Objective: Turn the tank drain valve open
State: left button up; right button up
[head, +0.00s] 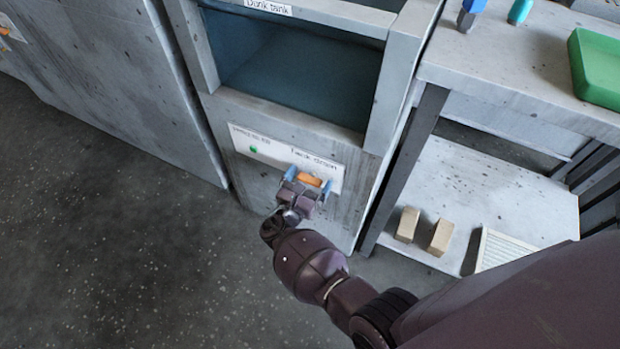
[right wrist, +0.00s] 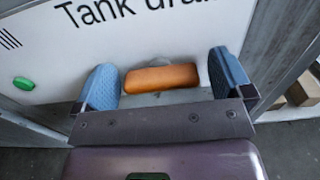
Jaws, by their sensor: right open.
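The tank drain valve has an orange handle (head: 309,179) on a white panel (head: 262,146) on the front of the dunk tank (head: 229,112). In the right wrist view the orange handle (right wrist: 160,79) lies nearly level under the "Tank drain" label. My right gripper (head: 308,184) is open, with its blue finger pads on either side of the handle. In the right wrist view the left pad (right wrist: 101,87) is close to the handle's left end, and the right pad has a wider gap. My left gripper is not in view.
A green light (head: 253,149) sits on the panel left of the valve. To the right stands a bench (head: 500,65) with a green bin (head: 597,70) on top and two tan blocks (head: 440,237) on its lower shelf (head: 510,190). The floor at left is clear.

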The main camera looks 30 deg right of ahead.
jog(key=c, duration=0.9)
